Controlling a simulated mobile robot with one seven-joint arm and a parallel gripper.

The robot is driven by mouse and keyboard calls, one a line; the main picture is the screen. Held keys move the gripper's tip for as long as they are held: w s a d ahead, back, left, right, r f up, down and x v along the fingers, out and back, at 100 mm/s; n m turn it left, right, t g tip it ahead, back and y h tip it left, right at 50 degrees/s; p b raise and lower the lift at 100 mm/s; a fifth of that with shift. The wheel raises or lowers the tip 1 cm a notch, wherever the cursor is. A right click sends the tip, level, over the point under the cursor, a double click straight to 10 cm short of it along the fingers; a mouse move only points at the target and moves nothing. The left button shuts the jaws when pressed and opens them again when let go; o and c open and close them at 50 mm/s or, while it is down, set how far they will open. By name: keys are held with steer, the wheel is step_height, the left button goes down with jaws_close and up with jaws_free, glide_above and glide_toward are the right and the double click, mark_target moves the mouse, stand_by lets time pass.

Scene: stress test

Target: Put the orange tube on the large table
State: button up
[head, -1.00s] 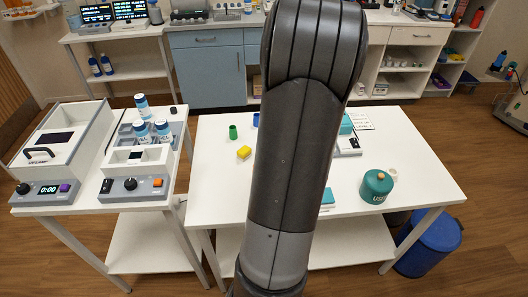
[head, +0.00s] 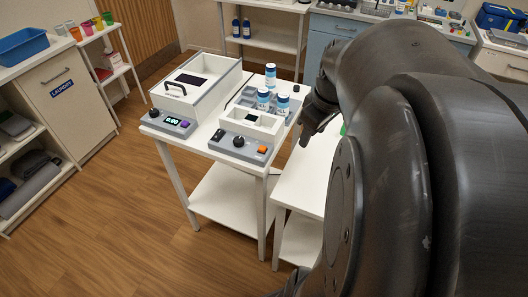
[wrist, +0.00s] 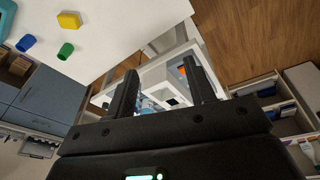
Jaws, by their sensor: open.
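I cannot make out a clear orange tube in any view. The white large table (head: 303,185) is mostly hidden behind my arm in the head view; its top also shows in the wrist view (wrist: 125,28). It carries a green tube (wrist: 66,51), a blue tube (wrist: 26,42) and a yellow block (wrist: 69,20). My gripper (wrist: 160,66) is open and empty, its fingers pointing toward the smaller equipment table. In the head view my gripper (head: 312,138) hangs near the gap between the two tables.
The smaller table holds a lidded box device (head: 200,82), a device with an orange button (head: 262,150) and several white-and-blue bottles (head: 264,98). At far left, a shelf top carries small colourful cups, one orange (head: 75,33). The wooden floor (head: 110,220) at left is clear.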

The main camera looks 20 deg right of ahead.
steer(key=s+a+r+m+t, duration=0.1)
steer(key=s+a+r+m, duration=0.1)
steer(key=s+a, duration=0.2)
steer(key=s+a+r+m+t, duration=0.2)
steer(key=s+a, duration=0.2)
steer(key=a, duration=0.7)
steer(key=shift+s+m, duration=0.25)
steer(key=shift+m, duration=0.15)
steer(key=shift+r, duration=0.1)
